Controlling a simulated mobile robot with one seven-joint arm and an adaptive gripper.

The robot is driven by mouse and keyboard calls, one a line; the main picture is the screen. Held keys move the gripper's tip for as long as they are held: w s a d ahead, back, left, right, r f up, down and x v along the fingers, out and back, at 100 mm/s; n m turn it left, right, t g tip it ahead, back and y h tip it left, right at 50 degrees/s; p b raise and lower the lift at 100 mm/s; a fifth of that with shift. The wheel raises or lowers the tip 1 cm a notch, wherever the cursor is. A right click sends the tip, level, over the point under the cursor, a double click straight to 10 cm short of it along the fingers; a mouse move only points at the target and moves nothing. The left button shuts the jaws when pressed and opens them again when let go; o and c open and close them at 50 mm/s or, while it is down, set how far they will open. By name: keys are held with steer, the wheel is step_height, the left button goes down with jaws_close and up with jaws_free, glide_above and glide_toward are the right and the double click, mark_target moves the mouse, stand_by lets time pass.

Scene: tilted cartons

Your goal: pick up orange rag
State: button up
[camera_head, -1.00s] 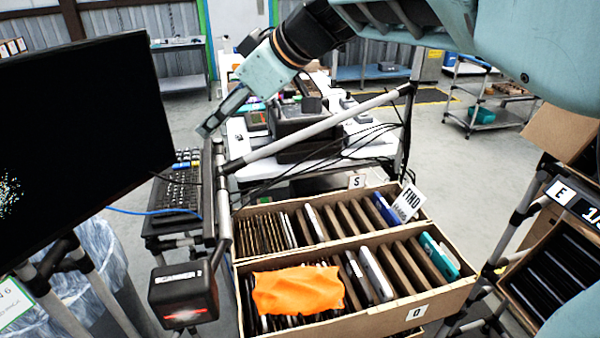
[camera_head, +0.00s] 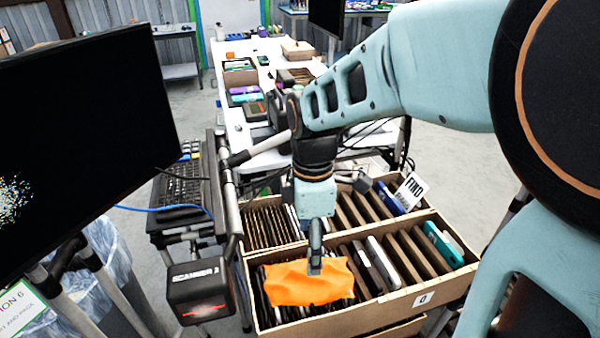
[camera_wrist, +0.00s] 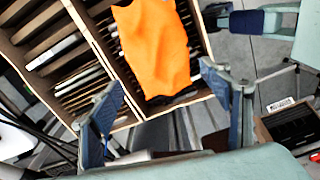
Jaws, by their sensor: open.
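The orange rag (camera_head: 300,285) lies spread over the upright items in the left part of the front carton (camera_head: 395,308). It also shows in the wrist view (camera_wrist: 155,48), ahead of the fingers and between their lines. My gripper (camera_head: 315,268) points down just over the rag's upper right part in the head view. In the wrist view my gripper (camera_wrist: 160,92) has its two fingers wide apart with nothing between them. I cannot tell from the head view whether the fingertips touch the rag.
A second carton (camera_head: 250,208) with upright items stands behind the front one. A white card (camera_head: 410,190) sticks up at its right. A black scanner box (camera_head: 198,290), a monitor (camera_head: 85,150) and a keyboard (camera_head: 182,190) are at the left. A metal rail (camera_head: 229,195) runs beside the cartons.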

glide_above(310, 278)
step_height(310, 278, down, 6)
steer(key=shift+r+b, duration=0.2)
steer(key=shift+b, duration=0.1)
steer(key=shift+w+a+f, duration=0.1)
steer(key=shift+w+f, duration=0.1)
steer(key=shift+f, duration=1.1)
steer(key=shift+w+f, duration=0.2)
steer(key=shift+f, duration=1.1)
steer(key=shift+c, duration=0.4)
steer(key=c, duration=1.1)
